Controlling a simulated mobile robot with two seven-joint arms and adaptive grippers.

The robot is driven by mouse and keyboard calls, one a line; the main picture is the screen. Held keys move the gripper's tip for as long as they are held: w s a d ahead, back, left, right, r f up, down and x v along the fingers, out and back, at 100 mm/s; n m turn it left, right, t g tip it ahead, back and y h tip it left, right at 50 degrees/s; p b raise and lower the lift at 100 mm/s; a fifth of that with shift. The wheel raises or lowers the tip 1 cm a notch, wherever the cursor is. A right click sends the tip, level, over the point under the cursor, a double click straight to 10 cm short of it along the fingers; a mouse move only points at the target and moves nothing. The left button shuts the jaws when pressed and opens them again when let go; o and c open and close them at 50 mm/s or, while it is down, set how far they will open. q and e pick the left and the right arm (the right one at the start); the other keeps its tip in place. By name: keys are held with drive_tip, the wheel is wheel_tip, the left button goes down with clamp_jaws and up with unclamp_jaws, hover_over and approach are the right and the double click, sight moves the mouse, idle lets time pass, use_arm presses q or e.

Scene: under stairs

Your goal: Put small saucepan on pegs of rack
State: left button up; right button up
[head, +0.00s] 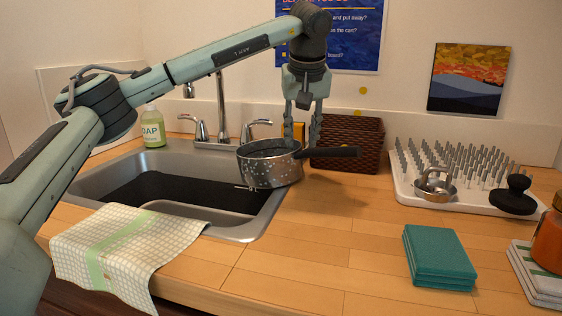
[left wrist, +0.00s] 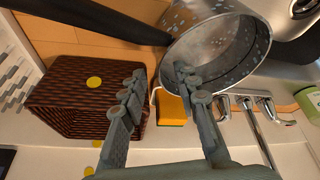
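The small saucepan (head: 268,172) is speckled grey metal with a long dark handle (head: 335,153) pointing right. It is upright at the sink's right edge; I cannot tell if it rests there. The left wrist view also shows the saucepan (left wrist: 222,45), partly cut off at the top. My left gripper (head: 302,135) points down at the rim near the handle, fingers apart. In the left wrist view, one finger of the left gripper (left wrist: 158,84) overlaps the rim and the other is outside it. The rack (head: 405,182) is a white base with upright grey pegs at right. My right gripper is out of view.
A small metal cup (head: 434,187) and a black knobbed object (head: 515,194) sit on the rack's front. A brown wicker basket (head: 346,135) stands behind the saucepan. Folded teal cloths (head: 438,257) lie at front right. The counter between sink and rack is mostly clear.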

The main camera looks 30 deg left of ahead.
sight(301, 145)
use_arm(q)
drive_tip(key=x, duration=0.4)
drive_tip(key=shift+w+a+f, duration=0.1)
drive_tip(key=shift+w, duration=0.05)
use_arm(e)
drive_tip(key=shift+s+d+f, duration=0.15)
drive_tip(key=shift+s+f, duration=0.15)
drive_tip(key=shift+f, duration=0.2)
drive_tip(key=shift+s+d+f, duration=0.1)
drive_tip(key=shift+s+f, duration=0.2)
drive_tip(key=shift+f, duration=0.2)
use_arm(q)
drive_tip(key=shift+c, duration=0.5)
clamp_jaws()
